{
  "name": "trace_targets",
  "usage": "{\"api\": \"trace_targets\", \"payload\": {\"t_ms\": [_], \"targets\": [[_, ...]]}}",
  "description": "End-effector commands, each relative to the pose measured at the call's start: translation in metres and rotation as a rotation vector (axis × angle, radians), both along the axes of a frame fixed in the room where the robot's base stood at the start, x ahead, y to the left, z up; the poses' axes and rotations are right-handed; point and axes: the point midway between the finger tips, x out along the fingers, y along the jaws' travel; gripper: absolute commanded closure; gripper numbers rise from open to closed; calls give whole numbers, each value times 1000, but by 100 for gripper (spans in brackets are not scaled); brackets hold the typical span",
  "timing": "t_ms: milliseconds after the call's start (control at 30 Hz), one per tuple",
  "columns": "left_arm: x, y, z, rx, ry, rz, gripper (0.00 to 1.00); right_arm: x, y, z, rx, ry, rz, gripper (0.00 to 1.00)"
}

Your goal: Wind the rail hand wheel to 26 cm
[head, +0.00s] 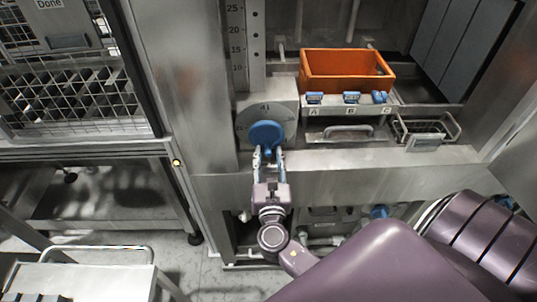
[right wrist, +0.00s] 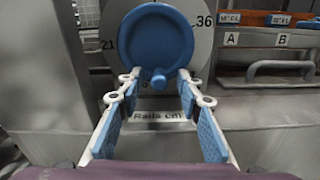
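The blue hand wheel (head: 266,134) sits on a round grey dial (head: 249,115) on the machine front. The head view shows "41" at the dial's top. The right wrist view shows the wheel (right wrist: 150,38) with a small blue knob (right wrist: 158,77) at its lower rim, "21" on the left, "36" on the right and the label "Rails cm" (right wrist: 158,116) below. My right gripper (head: 268,157) is open at the wheel's lower edge. Its fingertips (right wrist: 158,82) stand apart on either side of the knob, with gaps visible. My left gripper is out of view.
A vertical scale (head: 236,45) marked 10 to 25 stands above the dial. An orange crate (head: 347,85) sits right of it, above blue clips (head: 352,97) labelled A, B, C and a bar handle (head: 349,132). A wire basket (head: 427,130) is further right. A cart (head: 95,280) stands lower left.

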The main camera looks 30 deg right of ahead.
Motion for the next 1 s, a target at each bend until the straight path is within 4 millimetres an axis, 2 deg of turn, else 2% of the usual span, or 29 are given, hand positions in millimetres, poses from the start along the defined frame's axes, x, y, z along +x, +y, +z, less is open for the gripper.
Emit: {"api": "trace_targets", "payload": {"t_ms": [100, 400, 767, 1000], "targets": [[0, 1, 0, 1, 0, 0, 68, 0, 0, 0, 0, 0, 0, 68], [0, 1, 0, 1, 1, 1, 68, 0, 0, 0, 0, 0, 1, 100], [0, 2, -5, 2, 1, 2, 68, 0, 2, -1, 37, -23, 1, 100], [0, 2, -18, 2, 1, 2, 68, 3, 7, -3, 141, -87, 1, 100]]}}
